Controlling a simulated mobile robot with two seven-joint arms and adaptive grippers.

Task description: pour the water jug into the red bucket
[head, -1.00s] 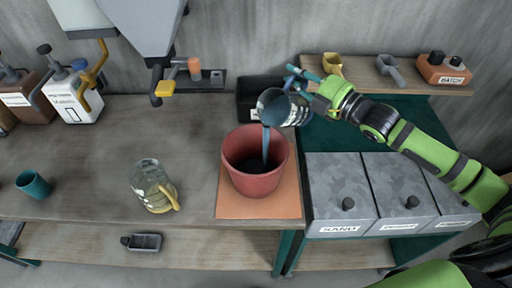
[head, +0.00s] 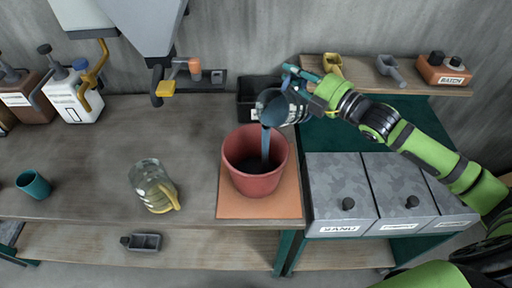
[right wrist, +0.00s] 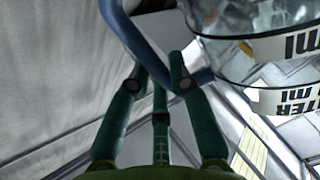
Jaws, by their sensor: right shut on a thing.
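The water jug (head: 283,108) is tilted with its mouth to the left, above the right rim of the red bucket (head: 255,182). A blue-grey stream (head: 265,145) runs from its mouth down into the bucket. The bucket stands upright on an orange mat (head: 258,207) and has dark contents. My right gripper (head: 303,78) is shut on the jug's blue handle, up and right of the bucket. In the right wrist view the fingers (right wrist: 160,72) are at the blue handle, with the lettered clear jug (right wrist: 275,60) at the right. My left gripper does not show.
A clear jug with a yellow handle (head: 153,187) stands left of the mat, and a teal cup (head: 33,184) at the far left. Grey lidded bins (head: 341,190) are at the right. A black bin (head: 250,92) is behind the bucket. A machine (head: 140,30) hangs above.

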